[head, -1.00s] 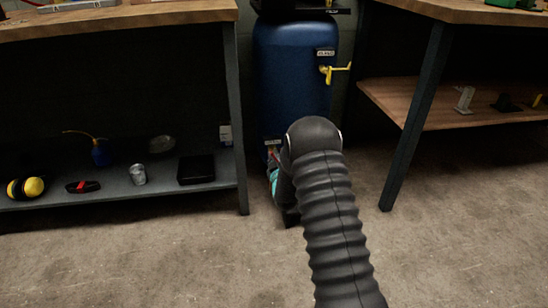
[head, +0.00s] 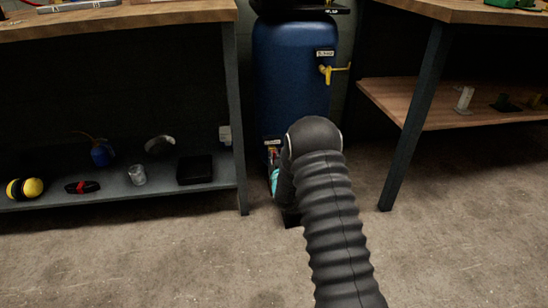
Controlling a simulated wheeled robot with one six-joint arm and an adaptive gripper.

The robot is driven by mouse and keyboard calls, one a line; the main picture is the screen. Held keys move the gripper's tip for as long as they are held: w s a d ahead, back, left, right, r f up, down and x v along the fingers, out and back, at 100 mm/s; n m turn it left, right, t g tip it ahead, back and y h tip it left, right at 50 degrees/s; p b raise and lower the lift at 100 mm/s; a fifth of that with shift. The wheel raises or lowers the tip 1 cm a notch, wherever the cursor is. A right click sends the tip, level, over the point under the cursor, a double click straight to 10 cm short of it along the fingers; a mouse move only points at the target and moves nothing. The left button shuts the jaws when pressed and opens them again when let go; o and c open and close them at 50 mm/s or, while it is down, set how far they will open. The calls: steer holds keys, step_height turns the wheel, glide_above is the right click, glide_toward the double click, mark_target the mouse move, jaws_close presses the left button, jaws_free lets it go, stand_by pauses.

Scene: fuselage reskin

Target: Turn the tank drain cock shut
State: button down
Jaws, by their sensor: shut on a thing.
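The blue upright tank (head: 290,80) stands between two benches in the head view. A small label shows low on its front, just above my gripper. My black ribbed arm reaches down in front of the tank's base. My gripper (head: 274,172) shows only as a thin strip with teal and reddish bits at the left of my arm's rounded dark joint. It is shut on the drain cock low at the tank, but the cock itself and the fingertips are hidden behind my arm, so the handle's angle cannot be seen.
A yellow valve (head: 327,72) sits higher on the tank's right side. The left bench's lower shelf (head: 110,186) holds yellow earmuffs, a can and a black box. The right bench's leg (head: 414,122) stands right of my arm. The concrete floor in front is clear.

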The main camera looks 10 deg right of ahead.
stand_by(0.4)
steer(key=c, duration=1.2)
jaws_free()
steer(key=shift+c, duration=0.2)
steer(key=shift+s, duration=0.1)
steer(key=s, duration=1.1)
steer(key=shift+s, duration=0.4)
